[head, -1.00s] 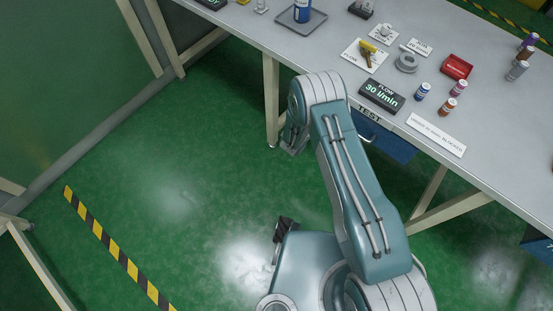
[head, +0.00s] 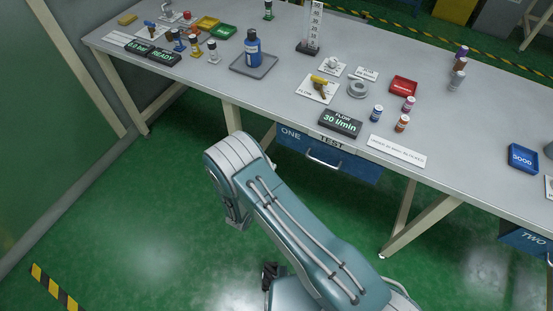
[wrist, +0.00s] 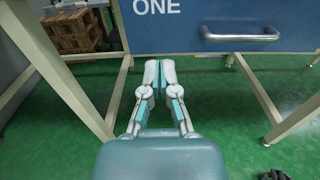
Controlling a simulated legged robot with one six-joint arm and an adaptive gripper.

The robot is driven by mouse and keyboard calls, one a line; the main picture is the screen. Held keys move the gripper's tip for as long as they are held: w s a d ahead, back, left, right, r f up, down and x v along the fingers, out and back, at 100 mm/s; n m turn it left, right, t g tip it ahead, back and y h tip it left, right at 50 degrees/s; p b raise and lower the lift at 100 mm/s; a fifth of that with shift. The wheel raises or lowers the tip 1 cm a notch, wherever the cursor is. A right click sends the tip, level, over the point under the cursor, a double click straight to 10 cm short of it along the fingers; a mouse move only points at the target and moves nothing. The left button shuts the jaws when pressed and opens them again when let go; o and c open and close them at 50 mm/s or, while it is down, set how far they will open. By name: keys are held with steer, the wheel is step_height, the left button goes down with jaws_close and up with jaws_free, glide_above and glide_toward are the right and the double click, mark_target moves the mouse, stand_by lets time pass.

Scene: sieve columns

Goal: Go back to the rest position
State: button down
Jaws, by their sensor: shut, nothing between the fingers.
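My gripper (wrist: 158,75) shows in the wrist view with its two fingers closed together and nothing between them. It points toward the underside of the bench, below the blue drawer marked ONE (wrist: 200,22) and apart from it. In the head view my arm is folded in front of the bench's near edge, and the gripper itself is hidden behind the arm. The drawer ONE (head: 345,163) appears shut under the bench edge.
The grey bench (head: 290,85) holds a blue bottle (head: 252,48) on a tray, a flow display (head: 340,123), a red tray (head: 403,86) and several small vials. Bench legs (wrist: 50,65) stand at the left. Green floor (head: 130,210) lies open in front.

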steer(key=shift+s+d+r, duration=0.1)
steer(key=shift+s+d, duration=0.1)
steer(key=shift+d, duration=0.05)
steer(key=s+d+r+m+g+h, duration=0.1)
steer(key=d+r+m+g+h, duration=0.2)
steer(key=d+r+m+g, duration=0.75)
steer(key=s+d+r+m+g+h, duration=0.2)
steer(key=d+r+m, duration=0.5)
steer(key=r, duration=0.8)
steer(key=s+d+r+m+y, duration=0.2)
steer(key=s+r+m+y, duration=0.4)
steer(key=s, duration=0.4)
steer(key=s+d+r+m+t+y, duration=0.1)
steer(key=s+d+r+m+y, duration=0.2)
steer(key=s+r+m+y, duration=0.3)
steer(key=shift+s+r+m, duration=1.05)
steer(key=shift+s+r, duration=0.55)
steer(key=shift+s, duration=0.5)
steer(key=shift+t, duration=0.25)
